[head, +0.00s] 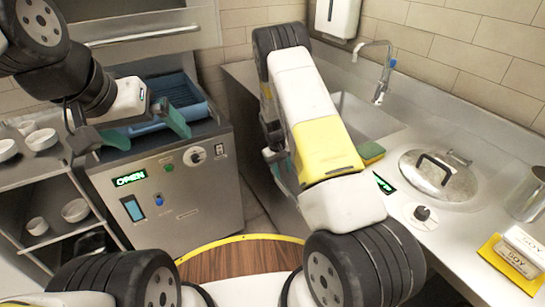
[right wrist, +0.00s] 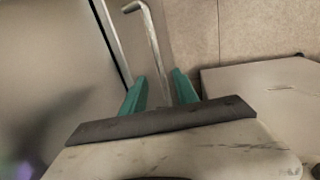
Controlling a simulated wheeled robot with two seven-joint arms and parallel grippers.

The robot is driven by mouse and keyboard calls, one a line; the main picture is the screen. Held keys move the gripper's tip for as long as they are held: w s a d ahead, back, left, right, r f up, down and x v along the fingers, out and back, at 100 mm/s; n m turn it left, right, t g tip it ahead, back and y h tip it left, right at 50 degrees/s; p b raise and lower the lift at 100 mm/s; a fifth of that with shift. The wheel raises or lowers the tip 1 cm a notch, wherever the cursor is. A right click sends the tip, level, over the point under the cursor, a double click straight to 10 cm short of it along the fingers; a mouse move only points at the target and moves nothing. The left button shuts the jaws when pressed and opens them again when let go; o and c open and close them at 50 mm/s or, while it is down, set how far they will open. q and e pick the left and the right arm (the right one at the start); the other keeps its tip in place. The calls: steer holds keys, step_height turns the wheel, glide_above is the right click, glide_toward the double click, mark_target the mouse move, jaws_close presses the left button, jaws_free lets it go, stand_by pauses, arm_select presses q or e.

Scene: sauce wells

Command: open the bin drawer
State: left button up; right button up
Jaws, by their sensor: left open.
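A bent metal bar handle (right wrist: 155,45) shows in the right wrist view, beside a smooth grey panel (right wrist: 50,70); this looks like the drawer front, but I cannot tell for certain. My right gripper (right wrist: 159,92) has its two teal fingers apart, with the bar running down between them and a gap on each side. In the head view my right arm covers most of that gripper, and the handle is hidden. My left gripper (head: 146,128) is open and empty, in front of the blue basket on the steel machine.
The steel machine (head: 185,190) with a green OPEN display stands left of centre. The counter on the right holds a sink (head: 362,112), a lidded well (head: 438,176), a sponge (head: 371,152) and a yellow box (head: 512,262). Shelves with bowls (head: 41,138) stand at left.

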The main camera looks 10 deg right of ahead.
mark_target(285, 185)
steer(key=f, duration=0.3)
steer(key=d+f, duration=0.1)
steer(key=f, duration=0.1)
steer(key=w+f, duration=0.1)
steer(key=f, duration=0.2)
steer(key=shift+w+d+f, duration=0.1)
steer(key=shift+d+f, duration=0.15)
steer(key=shift+f, duration=0.05)
jaws_close()
stand_by(1.2)
